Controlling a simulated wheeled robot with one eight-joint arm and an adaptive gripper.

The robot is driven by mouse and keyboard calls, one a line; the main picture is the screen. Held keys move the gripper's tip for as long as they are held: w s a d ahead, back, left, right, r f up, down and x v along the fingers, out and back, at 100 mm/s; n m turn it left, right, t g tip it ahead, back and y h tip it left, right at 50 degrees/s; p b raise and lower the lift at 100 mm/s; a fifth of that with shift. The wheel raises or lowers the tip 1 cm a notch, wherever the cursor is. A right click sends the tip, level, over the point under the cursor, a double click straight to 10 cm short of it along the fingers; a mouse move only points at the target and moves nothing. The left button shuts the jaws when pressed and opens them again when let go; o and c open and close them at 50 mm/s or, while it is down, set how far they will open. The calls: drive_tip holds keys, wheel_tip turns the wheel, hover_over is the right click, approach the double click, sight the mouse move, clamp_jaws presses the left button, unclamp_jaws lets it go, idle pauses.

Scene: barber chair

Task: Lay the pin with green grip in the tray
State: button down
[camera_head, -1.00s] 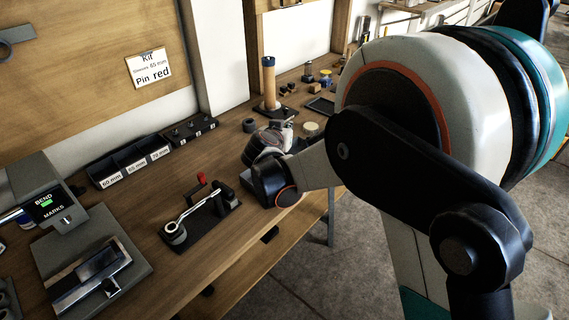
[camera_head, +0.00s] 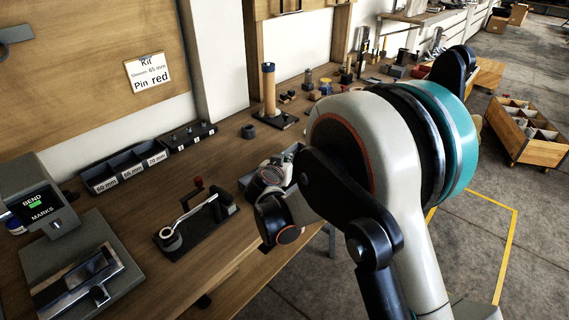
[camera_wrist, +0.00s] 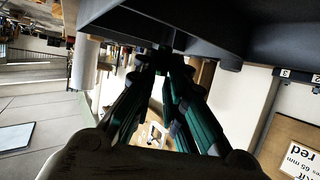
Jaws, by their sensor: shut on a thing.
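In the wrist view the teal and black fingers of my gripper (camera_wrist: 164,62) come together at their tips. They are shut on a small dark thing, mostly hidden between them. I take it for the pin, but its green grip cannot be told from the teal fingers. In the head view my gripper is over the workbench (camera_head: 222,232), right of the crank fixture, its fingertips hidden by my wrist. I cannot make out the tray for certain in the head view. A large dark shape fills the top of the wrist view, close to the fingertips.
The crank fixture (camera_head: 197,219) with a red knob stands near the bench's front edge. Labelled sleeve bins (camera_head: 126,168) and a small dark rack (camera_head: 188,136) line the back. A tan post (camera_head: 268,90) stands further along. The bend machine (camera_head: 75,270) is at left.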

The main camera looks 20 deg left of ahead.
drive_tip(key=c, duration=1.6)
unclamp_jaws()
drive_tip(key=shift+f, duration=0.1)
drive_tip(key=shift+c, duration=0.2)
drive_tip(key=shift+s+r, duration=0.1)
drive_tip(key=shift+r, duration=0.1)
drive_tip(key=p+v, duration=0.3)
drive_tip(key=v, duration=0.8)
drive_tip(key=shift+s+p, duration=0.3)
drive_tip(key=shift+s, duration=0.1)
drive_tip(key=shift+r, duration=0.1)
